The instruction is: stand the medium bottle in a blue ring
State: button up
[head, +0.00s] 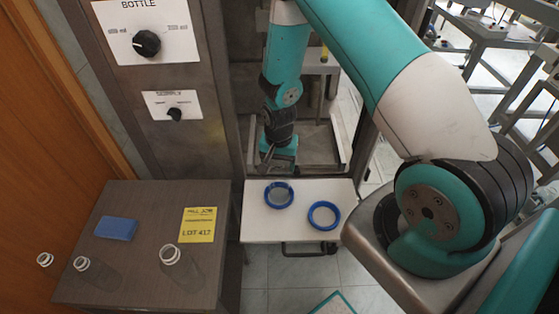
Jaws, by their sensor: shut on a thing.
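My gripper (277,162) is at the back of the white shelf, just above and behind the left blue ring (279,195). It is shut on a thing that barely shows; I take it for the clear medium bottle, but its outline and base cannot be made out. I cannot tell whether it touches the ring. The right blue ring (324,215) lies flat on the white shelf (262,228) and looks empty.
Several clear bottles with white necks, one of them here (171,256), are at the dark table (135,205) on the left. A panel with knobs (147,42) stands behind.

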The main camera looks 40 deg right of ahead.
jog(key=shift+f, duration=0.2)
jog(key=o, duration=1.1)
jog(key=shift+r, duration=0.1)
